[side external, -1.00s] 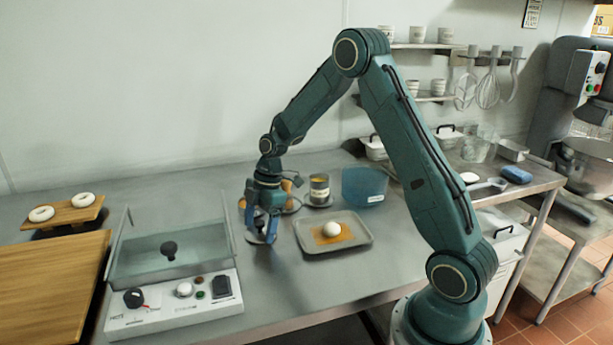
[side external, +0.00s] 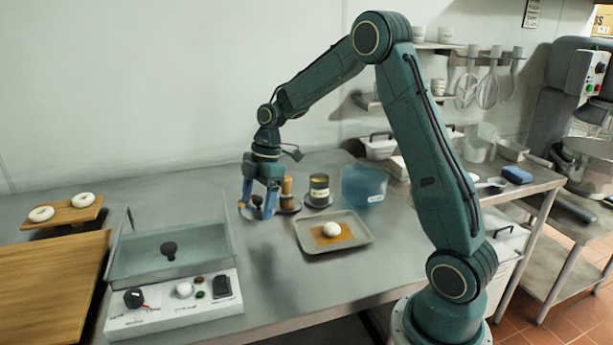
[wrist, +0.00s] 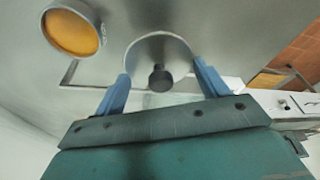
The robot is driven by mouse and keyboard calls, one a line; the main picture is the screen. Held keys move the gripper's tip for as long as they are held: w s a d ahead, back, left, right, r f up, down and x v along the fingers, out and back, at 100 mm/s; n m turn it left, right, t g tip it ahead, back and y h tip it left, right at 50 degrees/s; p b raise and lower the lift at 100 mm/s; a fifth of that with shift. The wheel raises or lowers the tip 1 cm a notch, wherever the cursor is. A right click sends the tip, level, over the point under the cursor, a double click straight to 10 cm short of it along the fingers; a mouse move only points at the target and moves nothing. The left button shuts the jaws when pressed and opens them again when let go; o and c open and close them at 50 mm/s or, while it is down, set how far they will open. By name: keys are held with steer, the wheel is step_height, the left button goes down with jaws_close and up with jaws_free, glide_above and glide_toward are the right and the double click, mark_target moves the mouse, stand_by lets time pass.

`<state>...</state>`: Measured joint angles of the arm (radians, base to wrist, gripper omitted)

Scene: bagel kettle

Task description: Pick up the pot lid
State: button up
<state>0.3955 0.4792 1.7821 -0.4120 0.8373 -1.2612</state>
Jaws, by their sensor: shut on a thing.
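The pot lid shows in the wrist view as a round, pale metal disc (wrist: 150,48) with a black knob (wrist: 160,78). My gripper's two blue fingers (wrist: 160,85) lie at opposite sides of its rim, shut on it. In the side view my gripper (side external: 259,213) points down at the back of the counter, left of the labelled can.
A labelled can with yellow contents (side external: 319,190) and a blue tub (side external: 365,186) stand to the right. A tray (side external: 358,243) with a dough ball (side external: 331,229) lies in front. A glass-walled kettle (side external: 130,262) stands left. A brown upright item (side external: 287,190) is close to my gripper.

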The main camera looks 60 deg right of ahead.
mark_target(257, 197)
step_height(257, 197, up, 13)
stand_by(0.4)
steer(key=shift+w+d, duration=0.1)
stand_by(0.5)
